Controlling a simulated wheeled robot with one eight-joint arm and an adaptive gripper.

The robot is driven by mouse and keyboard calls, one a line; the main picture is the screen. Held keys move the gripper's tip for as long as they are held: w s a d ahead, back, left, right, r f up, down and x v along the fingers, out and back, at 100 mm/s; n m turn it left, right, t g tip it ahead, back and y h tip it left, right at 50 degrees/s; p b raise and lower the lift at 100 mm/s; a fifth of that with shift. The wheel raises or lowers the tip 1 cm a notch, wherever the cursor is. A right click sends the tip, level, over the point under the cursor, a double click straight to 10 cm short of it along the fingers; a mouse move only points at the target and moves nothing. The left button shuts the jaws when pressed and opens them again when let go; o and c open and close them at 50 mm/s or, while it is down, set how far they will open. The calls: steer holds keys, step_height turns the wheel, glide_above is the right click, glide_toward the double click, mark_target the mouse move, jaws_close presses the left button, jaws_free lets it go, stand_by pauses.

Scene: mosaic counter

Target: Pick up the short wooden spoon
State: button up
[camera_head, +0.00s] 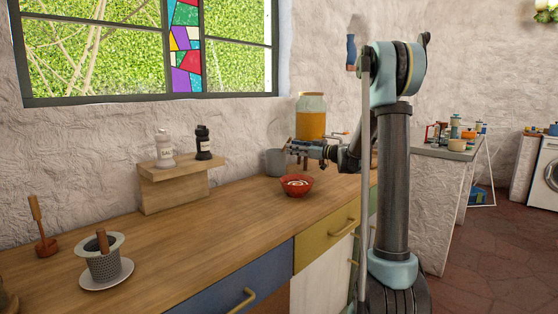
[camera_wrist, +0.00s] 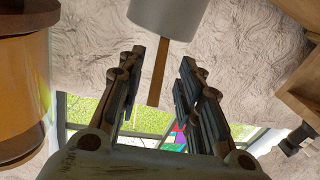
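A wooden handle (camera_wrist: 158,72), which looks like a spoon's, sticks out of a grey pot (camera_wrist: 170,12) in the wrist view, where the scene appears upside down. The grey pot (camera_head: 275,163) stands on the counter in the head view, left of my gripper (camera_head: 293,147). My gripper (camera_wrist: 163,62) is open in the wrist view. The handle shows between its two fingers, with gaps on both sides. I cannot tell how deep between them it lies. The rest of that utensil is hidden in the pot.
A red bowl (camera_head: 297,187) stands in front of the pot, and a large orange-filled jar (camera_head: 311,123) behind my gripper. A wooden stand (camera_head: 178,191) holds two small bottles. At left are a perforated cup (camera_head: 104,265) with a wooden stick and an upright wooden utensil (camera_head: 38,222). The counter's middle (camera_head: 215,225) is clear.

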steer(key=x, duration=0.5)
steer(key=shift+c, duration=0.6)
jaws_close()
